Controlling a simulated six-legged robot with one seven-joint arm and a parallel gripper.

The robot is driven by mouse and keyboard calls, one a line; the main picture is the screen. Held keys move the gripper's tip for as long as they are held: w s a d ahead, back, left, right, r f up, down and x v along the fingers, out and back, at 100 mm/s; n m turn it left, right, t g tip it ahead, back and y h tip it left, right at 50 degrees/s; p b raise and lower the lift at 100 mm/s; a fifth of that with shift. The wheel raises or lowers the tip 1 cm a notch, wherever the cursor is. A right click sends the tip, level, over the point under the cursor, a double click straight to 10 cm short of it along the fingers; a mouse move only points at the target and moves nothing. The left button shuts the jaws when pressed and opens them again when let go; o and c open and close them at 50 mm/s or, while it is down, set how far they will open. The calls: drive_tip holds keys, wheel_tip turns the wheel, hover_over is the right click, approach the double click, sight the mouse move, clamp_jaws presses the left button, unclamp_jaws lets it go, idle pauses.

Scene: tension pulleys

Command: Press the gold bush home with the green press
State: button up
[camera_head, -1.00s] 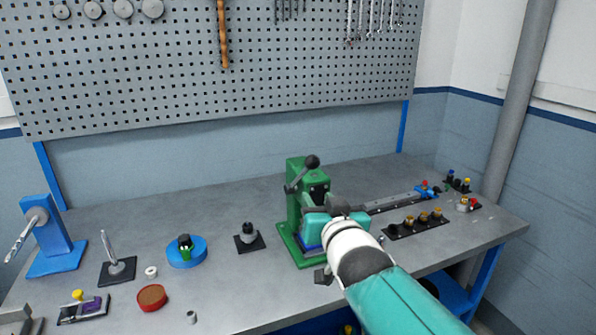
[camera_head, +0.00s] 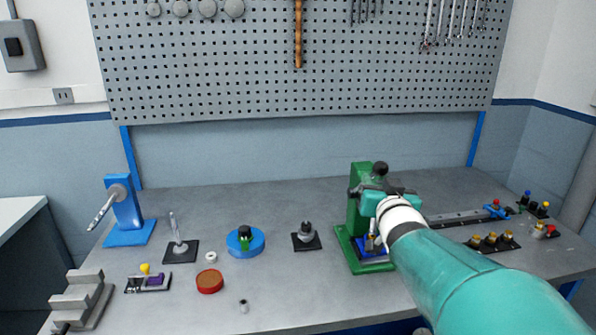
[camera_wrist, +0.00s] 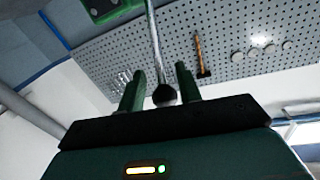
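The green press (camera_head: 358,222) stands right of the bench's middle. Its lever ends in a black knob (camera_head: 380,168) near the press's top. My gripper (camera_head: 385,188) is beside the upper press, just below the knob. In the wrist view the lever rod comes down from the top edge, and its knob (camera_wrist: 164,96) lies between my two fingers (camera_wrist: 162,88). The fingers are apart, with gaps showing beside the knob. A blue block (camera_head: 366,248) sits in the press's lower part with a small gold-coloured piece (camera_head: 373,239), probably the bush. My arm partly hides this area.
A black rack with several gold pieces (camera_head: 491,239) and a long rail (camera_head: 452,219) lie to the right. A black-based fixture (camera_head: 306,238), blue round stand (camera_head: 245,243), red round tin (camera_head: 210,281) and blue lever stand (camera_head: 127,222) are to the left. The front middle is mostly clear.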

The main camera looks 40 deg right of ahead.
sight(374, 177)
drive_tip(key=shift+x, duration=2.1)
clamp_jaws()
